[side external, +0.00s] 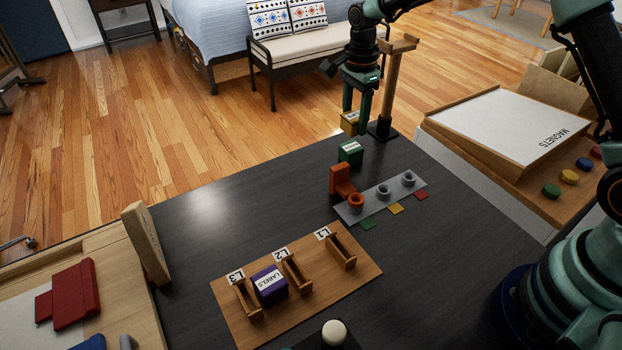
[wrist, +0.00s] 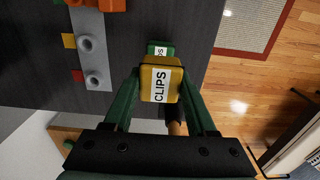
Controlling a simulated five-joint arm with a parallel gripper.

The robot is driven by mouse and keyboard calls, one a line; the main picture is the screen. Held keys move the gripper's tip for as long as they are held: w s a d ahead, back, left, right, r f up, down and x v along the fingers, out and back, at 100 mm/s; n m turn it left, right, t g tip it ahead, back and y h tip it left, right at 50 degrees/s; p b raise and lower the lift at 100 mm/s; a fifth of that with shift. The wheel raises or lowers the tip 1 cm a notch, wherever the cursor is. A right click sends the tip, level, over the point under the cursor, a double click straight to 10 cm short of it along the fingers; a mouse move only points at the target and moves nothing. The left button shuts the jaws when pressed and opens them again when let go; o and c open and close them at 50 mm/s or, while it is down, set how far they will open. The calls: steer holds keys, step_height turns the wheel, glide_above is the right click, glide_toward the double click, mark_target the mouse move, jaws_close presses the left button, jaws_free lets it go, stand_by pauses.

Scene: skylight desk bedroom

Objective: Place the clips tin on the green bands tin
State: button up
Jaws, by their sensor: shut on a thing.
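The yellow clips tin (side external: 349,122) is between the two green fingers of my gripper (side external: 355,113), near the far corner of the desk. In the wrist view my gripper (wrist: 160,84) is shut on the clips tin (wrist: 161,78), and its CLIPS label faces the camera. The green bands tin (side external: 350,154) stands on the dark desk, apart from the clips tin and nearer the side camera. In the wrist view the green tin (wrist: 157,48) shows just beyond the clips tin, its label partly hidden. I cannot tell exactly how high the clips tin is held.
A wooden post stand (side external: 391,85) rises close beside my gripper. An orange bracket (side external: 341,180) and a grey strip with rings (side external: 365,206) lie nearer. A wooden rack (side external: 350,290) holds a purple labels tin (side external: 269,285). The desk's left middle is clear.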

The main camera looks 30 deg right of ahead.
mark_target(353, 133)
steer(key=shift+f, duration=2.15)
steer(key=o, duration=1.4)
steer(key=shift+f, duration=0.15)
